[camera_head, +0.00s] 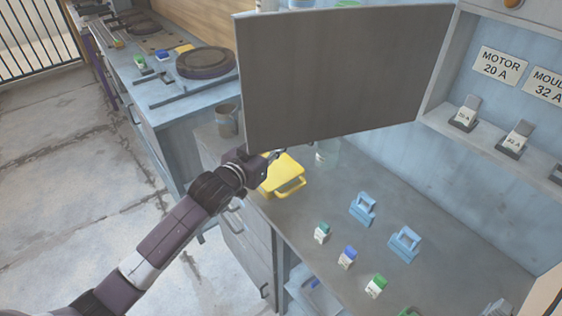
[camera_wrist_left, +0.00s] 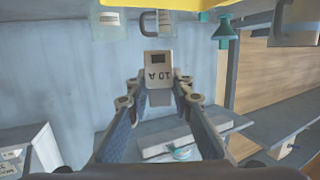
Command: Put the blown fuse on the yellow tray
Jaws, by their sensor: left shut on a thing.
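My left gripper (camera_head: 272,154) is at the near edge of the grey door panel, which hides part of it. It is just above and beside the yellow tray (camera_head: 285,187). In the left wrist view the left gripper (camera_wrist_left: 158,92) is shut on a pale fuse (camera_wrist_left: 159,71) marked 10 A, upside down in the picture, with a dark window. A yellow edge, likely the tray (camera_wrist_left: 175,4), shows at the top of that view, apart from the fuse. The tray's visible part in the head view looks empty. My right gripper is not in view.
The large door panel (camera_head: 345,75) stands open over the bench. Green and blue-topped fuses (camera_head: 347,258) and two blue stands (camera_head: 405,244) are on the bench, right of the tray. A mug (camera_head: 227,120) and a clear jar (camera_head: 327,155) are near the tray.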

